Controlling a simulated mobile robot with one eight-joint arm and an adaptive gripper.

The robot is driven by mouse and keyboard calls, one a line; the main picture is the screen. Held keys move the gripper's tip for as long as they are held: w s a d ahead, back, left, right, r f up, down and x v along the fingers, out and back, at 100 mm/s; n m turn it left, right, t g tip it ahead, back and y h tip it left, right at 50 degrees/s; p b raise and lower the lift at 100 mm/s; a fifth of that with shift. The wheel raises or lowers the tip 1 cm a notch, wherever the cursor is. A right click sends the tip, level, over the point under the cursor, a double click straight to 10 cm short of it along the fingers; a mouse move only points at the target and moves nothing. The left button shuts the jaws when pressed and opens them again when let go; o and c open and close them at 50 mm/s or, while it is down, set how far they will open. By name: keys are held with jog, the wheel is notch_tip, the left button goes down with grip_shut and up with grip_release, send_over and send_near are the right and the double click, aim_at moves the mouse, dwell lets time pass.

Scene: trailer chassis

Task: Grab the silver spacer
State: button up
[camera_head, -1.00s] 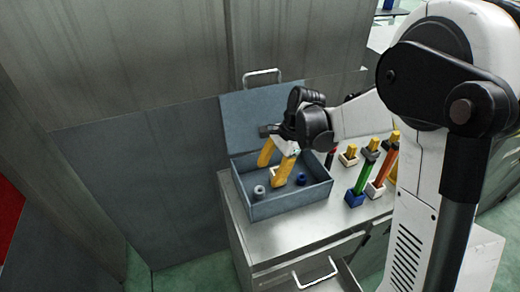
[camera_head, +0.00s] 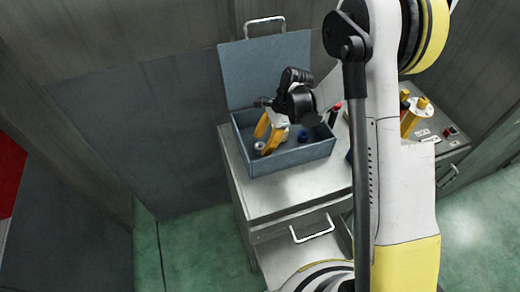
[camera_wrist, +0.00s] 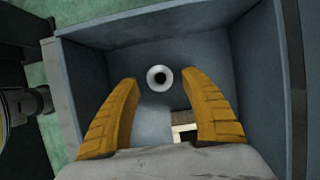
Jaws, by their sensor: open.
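The silver spacer (camera_wrist: 160,77) is a small round ring with a dark hole, lying on the floor of the blue-grey box (camera_head: 290,159). In the wrist view it sits between and slightly beyond the two yellow fingertips of my gripper (camera_wrist: 160,82). In the head view the spacer (camera_head: 259,146) shows beside the left finger. My gripper (camera_head: 266,138) is open, with its fingers inside the box, pointing down. Nothing is held. Whether the fingertips are level with the spacer is hard to tell.
A blue round part (camera_head: 303,134) lies in the box to the right of my fingers. The raised lid (camera_head: 247,75) stands behind. Box walls are close around the fingers.

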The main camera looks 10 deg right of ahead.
jog(key=shift+x, duration=1.15)
grip_shut()
jog(key=shift+d, duration=0.1)
